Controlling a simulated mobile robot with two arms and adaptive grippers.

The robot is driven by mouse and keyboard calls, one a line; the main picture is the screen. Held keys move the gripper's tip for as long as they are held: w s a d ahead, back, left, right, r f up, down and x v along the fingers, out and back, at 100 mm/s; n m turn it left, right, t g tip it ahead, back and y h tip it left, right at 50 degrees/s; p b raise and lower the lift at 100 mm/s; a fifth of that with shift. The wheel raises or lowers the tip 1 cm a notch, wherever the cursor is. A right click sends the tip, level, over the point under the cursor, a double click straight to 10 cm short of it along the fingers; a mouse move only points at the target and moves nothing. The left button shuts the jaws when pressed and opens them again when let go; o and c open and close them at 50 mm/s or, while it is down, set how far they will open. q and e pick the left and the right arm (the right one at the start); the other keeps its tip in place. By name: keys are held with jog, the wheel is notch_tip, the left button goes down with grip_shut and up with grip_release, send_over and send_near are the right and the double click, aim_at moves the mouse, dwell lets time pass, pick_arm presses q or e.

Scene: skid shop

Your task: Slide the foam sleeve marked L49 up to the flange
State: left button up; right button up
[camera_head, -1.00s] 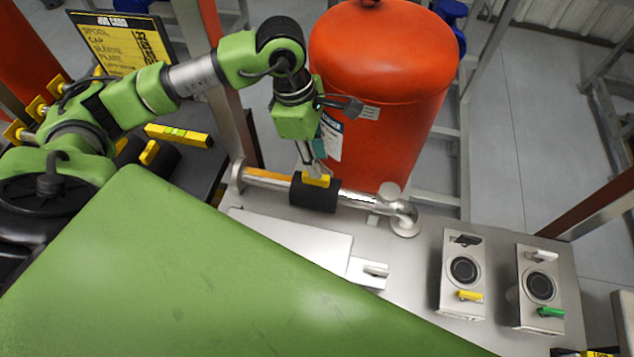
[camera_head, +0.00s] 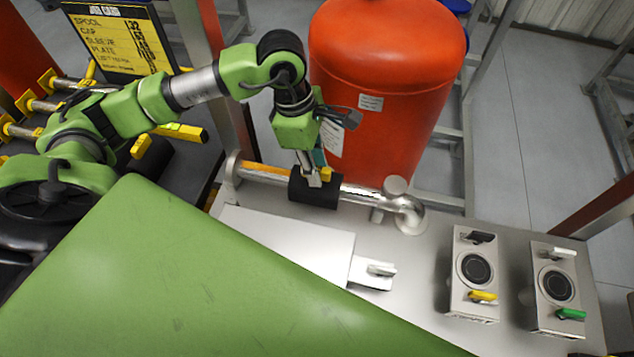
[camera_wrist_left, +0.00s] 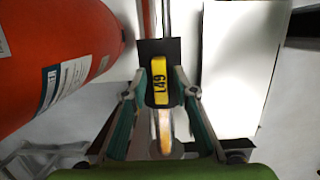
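The black foam sleeve (camera_head: 314,194) sits around the steel pipe (camera_head: 365,196), with bare pipe on both sides of it. Its yellow tab (camera_head: 326,174) faces up and reads L49 in the left wrist view (camera_wrist_left: 160,82). The flange (camera_head: 232,176) is at the pipe's left end, with an orange-yellow stretch of pipe (camera_head: 262,173) between it and the sleeve. My left gripper (camera_head: 315,178) is down at the sleeve. In the left wrist view its fingertips (camera_wrist_left: 161,76) stand on either side of the tab, with narrow gaps showing. My right gripper is out of view.
A large red tank (camera_head: 388,80) stands close behind the pipe and my left gripper. The pipe ends at an elbow (camera_head: 408,212) on the right. Two boxes with levers (camera_head: 474,272) (camera_head: 554,287) stand on the bench's right. A pale plate (camera_head: 285,243) lies in front.

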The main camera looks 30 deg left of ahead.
aim_at(299, 172)
pick_arm(q)
grip_shut()
jog(key=shift+a, duration=0.35)
jog(key=shift+s+a+b, duration=0.25)
jog(key=shift+a+b, duration=0.25)
jog(key=shift+a, duration=0.2)
jog(key=shift+s+a+b, duration=0.2)
jog(key=shift+a+b, duration=0.25)
jog(key=shift+a, duration=0.2)
jog(key=shift+a+f+b, duration=0.1)
jog(key=shift+a+b, duration=0.2)
jog(key=shift+a, duration=0.1)
jog(key=shift+s+a+b, duration=0.25)
jog(key=shift+a+b, duration=0.1)
jog(key=shift+a, duration=0.3)
jog(key=shift+s+a+b, duration=0.2)
jog(key=shift+a+b, duration=0.15)
jog(key=shift+a, duration=0.3)
